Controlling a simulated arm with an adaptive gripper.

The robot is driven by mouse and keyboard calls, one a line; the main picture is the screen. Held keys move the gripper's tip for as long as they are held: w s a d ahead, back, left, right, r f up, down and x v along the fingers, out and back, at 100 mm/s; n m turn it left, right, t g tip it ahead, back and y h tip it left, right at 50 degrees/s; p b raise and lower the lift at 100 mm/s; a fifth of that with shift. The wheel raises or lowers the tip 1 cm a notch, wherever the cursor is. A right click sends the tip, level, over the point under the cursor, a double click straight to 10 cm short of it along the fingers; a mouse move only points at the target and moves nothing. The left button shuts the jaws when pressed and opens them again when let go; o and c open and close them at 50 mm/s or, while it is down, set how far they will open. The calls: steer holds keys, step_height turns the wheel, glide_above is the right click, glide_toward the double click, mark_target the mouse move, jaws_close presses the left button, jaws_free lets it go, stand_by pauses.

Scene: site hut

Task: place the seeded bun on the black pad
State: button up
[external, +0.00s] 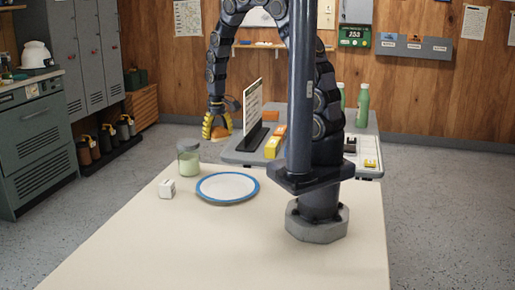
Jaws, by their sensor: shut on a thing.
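My gripper (216,129) hangs at the end of my arm, near the far left side of the grey table (238,157). It is shut on a small yellow-orange thing, too small and too mixed with the fingers to tell whether it is the seeded bun. I cannot make out a seeded bun anywhere else.
Green bottles (362,105) stand farther right. The cream table (200,245) holds a jar (188,160), a blue-rimmed plate (227,187) and a white cube (166,189); its front is clear.

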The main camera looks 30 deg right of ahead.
steer(key=d+m, duration=0.5)
steer(key=d, duration=1.8)
steer(key=s+d+r+m, duration=0.1)
steer(key=s+d+m, duration=0.1)
steer(key=s+d, duration=0.55)
steer(key=s+d+m, duration=0.3)
steer(key=s+d, duration=0.2)
steer(key=d, duration=0.5)
glide_above(347, 147)
steer(key=f, duration=0.9)
steer(key=shift+d+f, duration=0.2)
steer(key=shift+f, duration=1.65)
steer(key=shift+w+f, duration=0.1)
steer(key=shift+f, duration=0.05)
steer(key=o, duration=1.1)
